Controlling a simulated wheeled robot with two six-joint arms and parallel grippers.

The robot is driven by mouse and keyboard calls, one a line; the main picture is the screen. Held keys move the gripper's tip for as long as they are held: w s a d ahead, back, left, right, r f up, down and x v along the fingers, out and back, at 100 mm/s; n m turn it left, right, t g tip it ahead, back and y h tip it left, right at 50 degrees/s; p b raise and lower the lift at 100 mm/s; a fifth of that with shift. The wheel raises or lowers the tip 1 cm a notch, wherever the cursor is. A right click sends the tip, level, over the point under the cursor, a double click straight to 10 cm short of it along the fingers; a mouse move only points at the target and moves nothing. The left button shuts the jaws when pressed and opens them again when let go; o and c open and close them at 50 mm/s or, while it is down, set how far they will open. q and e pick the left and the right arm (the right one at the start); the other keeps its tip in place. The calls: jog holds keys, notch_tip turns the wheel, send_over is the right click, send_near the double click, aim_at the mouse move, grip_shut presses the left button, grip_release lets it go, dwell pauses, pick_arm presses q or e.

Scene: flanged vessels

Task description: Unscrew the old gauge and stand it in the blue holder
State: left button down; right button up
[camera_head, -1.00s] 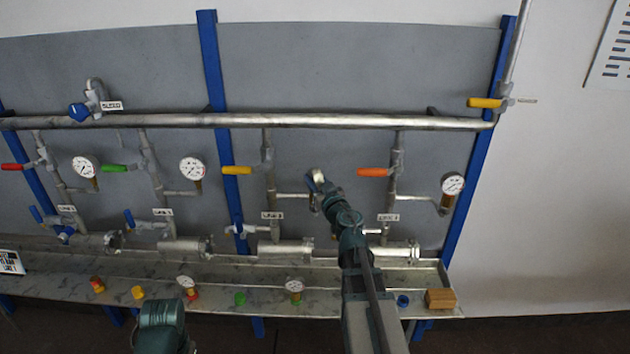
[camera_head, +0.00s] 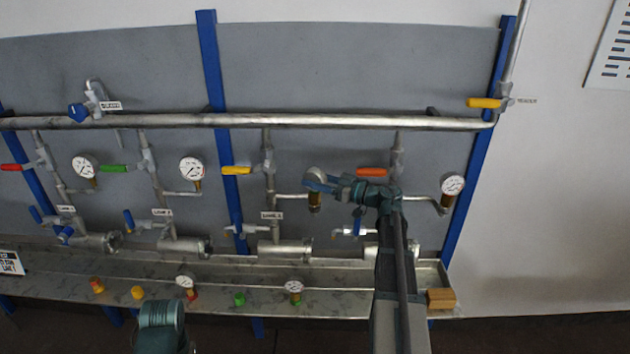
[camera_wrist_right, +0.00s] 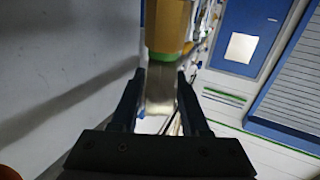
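The gauge (camera_head: 314,198) on the third branch from the left stands on its pipe with a brass stem; its face is partly covered by my right gripper (camera_head: 318,184). My right gripper reaches it from the right, level with the lower dial. In the right wrist view its two fingers (camera_wrist_right: 160,92) are apart. A brass-coloured body with a green band (camera_wrist_right: 167,30) lies just past their tips; I cannot tell whether they touch it. The blue holder is hidden behind my right arm. My left gripper is out of view.
Gauges (camera_head: 191,170) and (camera_head: 452,186) sit on neighbouring branches. The ledge (camera_head: 340,303) carries a green holder (camera_head: 240,298), a yellow holder (camera_head: 137,292), two standing gauges and a wooden block (camera_head: 441,298). Valve handles, including an orange one (camera_head: 371,172), are close to my right gripper.

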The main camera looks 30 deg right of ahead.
jog(key=o, duration=0.3)
jog(key=v, duration=1.3)
jog(key=shift+s+d, duration=0.2)
jog(key=shift+s, duration=0.1)
jog(key=shift+f, duration=0.1)
